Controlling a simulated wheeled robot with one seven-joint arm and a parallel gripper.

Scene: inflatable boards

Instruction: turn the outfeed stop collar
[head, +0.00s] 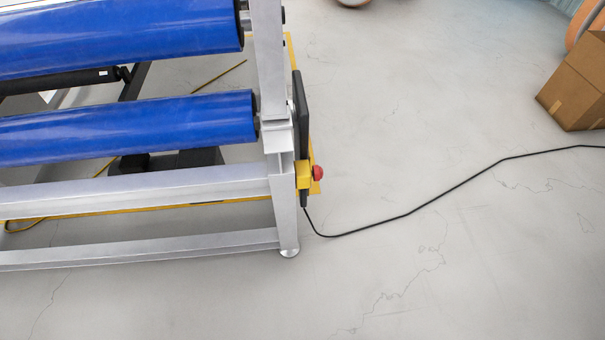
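A metal frame holding blue rollers (170,125) fills the left of the head view. On the outer side of its corner post (283,190) is a small yellow box (303,178). A red round stop button (317,173) sticks out from the box to the right. It is small here, and I cannot make out a separate collar around it or which way it is turned. My gripper is not in view, and nothing touches the button.
A black upright panel (300,115) sits just above the yellow box. A black cable (408,214) runs from the post across the floor to the right edge. A cardboard box (577,85) stands at upper right. The grey floor (450,270) is otherwise open right of the frame.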

